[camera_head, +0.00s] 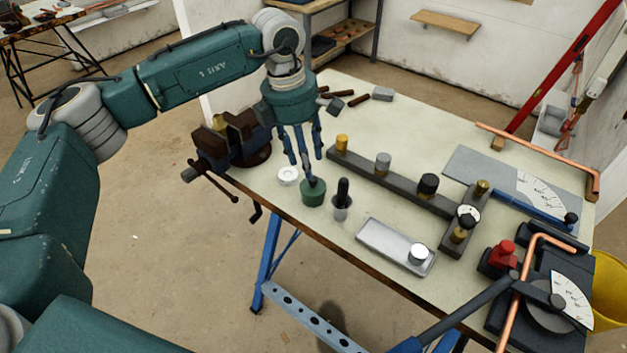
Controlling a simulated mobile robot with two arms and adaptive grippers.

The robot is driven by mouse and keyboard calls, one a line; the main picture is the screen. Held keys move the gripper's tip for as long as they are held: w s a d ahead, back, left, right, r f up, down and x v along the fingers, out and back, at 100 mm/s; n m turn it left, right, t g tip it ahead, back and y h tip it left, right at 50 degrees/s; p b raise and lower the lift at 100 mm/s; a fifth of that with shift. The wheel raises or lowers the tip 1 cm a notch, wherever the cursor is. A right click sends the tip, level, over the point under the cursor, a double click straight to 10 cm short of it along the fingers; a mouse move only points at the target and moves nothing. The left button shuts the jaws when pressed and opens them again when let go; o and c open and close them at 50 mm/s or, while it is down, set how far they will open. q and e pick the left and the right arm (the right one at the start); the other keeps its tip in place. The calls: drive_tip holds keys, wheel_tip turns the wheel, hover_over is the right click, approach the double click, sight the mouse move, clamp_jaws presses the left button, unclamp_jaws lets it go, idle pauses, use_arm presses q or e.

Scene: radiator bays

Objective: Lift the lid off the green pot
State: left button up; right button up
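The green pot (313,195) stands upright near the table's front edge, left of the middle. Its top is dark, and a dark upright piece rises from it towards my gripper. I cannot tell whether that piece is part of the lid or a finger of mine. My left gripper (307,161) points down just above the pot, its fingers spread apart. I see nothing held between them. The lid's edge is too small to make out. My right gripper is not in view.
A white ring (288,175) lies left of the pot, and a black-handled tool (342,200) stands close on its right. A dark bar with knobs (400,186) lies behind. A vise (232,142) is at the left edge. A grey tray (378,243) lies at the right front.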

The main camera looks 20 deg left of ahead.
sight(313, 183)
use_arm(q)
drive_tip(key=shift+d+f, duration=0.1)
drive_tip(key=shift+f, duration=0.5)
drive_tip(key=f, duration=0.1)
drive_tip(key=f+p, duration=0.1)
drive_tip(key=f, duration=0.1)
drive_tip(key=w+d+f+p, duration=0.1)
drive_tip(key=shift+f, duration=0.5)
drive_tip(key=shift+c, duration=0.7)
clamp_jaws()
